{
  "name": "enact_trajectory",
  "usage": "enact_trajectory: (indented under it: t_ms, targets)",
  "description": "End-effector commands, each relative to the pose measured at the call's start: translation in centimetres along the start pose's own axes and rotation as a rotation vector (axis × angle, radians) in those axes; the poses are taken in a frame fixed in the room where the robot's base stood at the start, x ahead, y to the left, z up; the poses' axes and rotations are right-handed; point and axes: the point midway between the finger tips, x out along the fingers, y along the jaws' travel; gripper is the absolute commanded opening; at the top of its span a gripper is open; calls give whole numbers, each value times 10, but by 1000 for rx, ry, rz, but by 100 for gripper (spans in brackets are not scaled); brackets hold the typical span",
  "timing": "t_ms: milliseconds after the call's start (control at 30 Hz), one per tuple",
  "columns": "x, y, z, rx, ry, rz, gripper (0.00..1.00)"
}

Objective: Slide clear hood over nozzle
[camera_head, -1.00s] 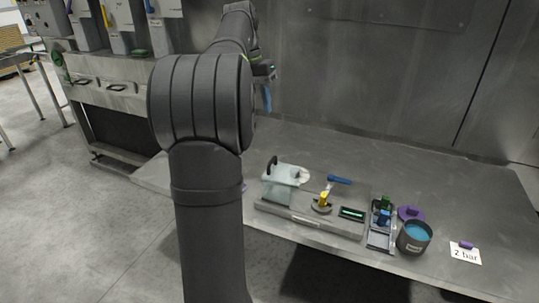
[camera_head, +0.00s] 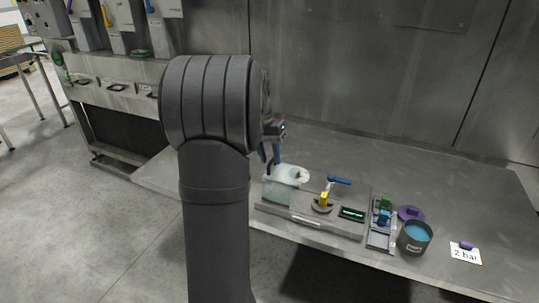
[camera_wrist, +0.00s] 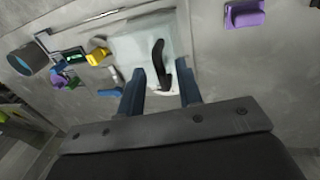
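The clear hood (camera_head: 277,189), a see-through box, stands at the left end of a grey base plate; it also shows in the wrist view (camera_wrist: 130,48). Its black handle (camera_wrist: 159,60) lies between and just beyond the fingertips in the wrist view. My gripper (camera_head: 269,155) is above the hood, with its blue fingers (camera_wrist: 160,88) open around the line of the handle; contact cannot be told. A yellow fitting (camera_head: 324,200), seemingly the nozzle, stands in a round seat right of the hood, with a blue-handled lever (camera_head: 340,180) behind it. It is uncovered.
A small display (camera_head: 352,213) sits on the plate. To the right are a rack with green and blue pieces (camera_head: 383,216), a purple disc (camera_head: 410,212), a dark pot with blue contents (camera_head: 414,237) and a "2 bar" card (camera_head: 465,254).

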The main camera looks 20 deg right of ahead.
Motion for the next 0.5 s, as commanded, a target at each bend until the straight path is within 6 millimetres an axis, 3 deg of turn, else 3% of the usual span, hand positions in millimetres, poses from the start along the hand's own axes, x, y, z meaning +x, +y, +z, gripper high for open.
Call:
enact_trajectory:
  t_ms: [200, 367, 500]
  targets:
    - [0, 0, 0, 0, 0, 0, 32]
    - [0, 0, 0, 0, -1, 0, 1]
    - [0, 0, 0, 0, -1, 0, 0]
